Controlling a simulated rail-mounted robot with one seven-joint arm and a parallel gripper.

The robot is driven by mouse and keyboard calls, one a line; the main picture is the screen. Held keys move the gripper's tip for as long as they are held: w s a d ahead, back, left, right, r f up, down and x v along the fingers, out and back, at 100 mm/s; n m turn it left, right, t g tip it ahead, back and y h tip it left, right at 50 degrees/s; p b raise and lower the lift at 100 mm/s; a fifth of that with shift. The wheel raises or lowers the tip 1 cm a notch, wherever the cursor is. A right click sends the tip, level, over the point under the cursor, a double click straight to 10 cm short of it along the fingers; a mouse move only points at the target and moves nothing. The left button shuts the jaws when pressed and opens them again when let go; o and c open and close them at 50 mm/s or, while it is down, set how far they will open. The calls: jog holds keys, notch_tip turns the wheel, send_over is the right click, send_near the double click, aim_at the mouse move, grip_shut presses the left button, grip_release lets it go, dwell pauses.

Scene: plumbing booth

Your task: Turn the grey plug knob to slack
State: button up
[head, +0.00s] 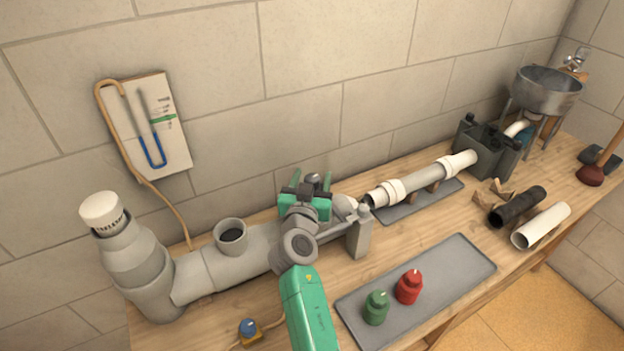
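The grey pipe assembly (222,268) lies along the back left of the bench in the head view, with an open upright port (231,236). My gripper (312,181) is over its right end, with two thin green prongs standing apart. A small silver-grey rounded piece shows between the prongs. I cannot tell whether it is the grey plug knob or part of my gripper, nor whether the prongs touch it. My wrist hides much of the pipe's right end. A ribbed white cap (103,213) tops the tall left fitting. No knob setting is readable.
A hose and card (158,125) hang on the wall.

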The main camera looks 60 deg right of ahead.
jog(key=p+v, duration=0.1)
jog(key=v, duration=0.6)
jog(key=shift+s+a, duration=0.15)
jog(key=shift+a, duration=0.25)
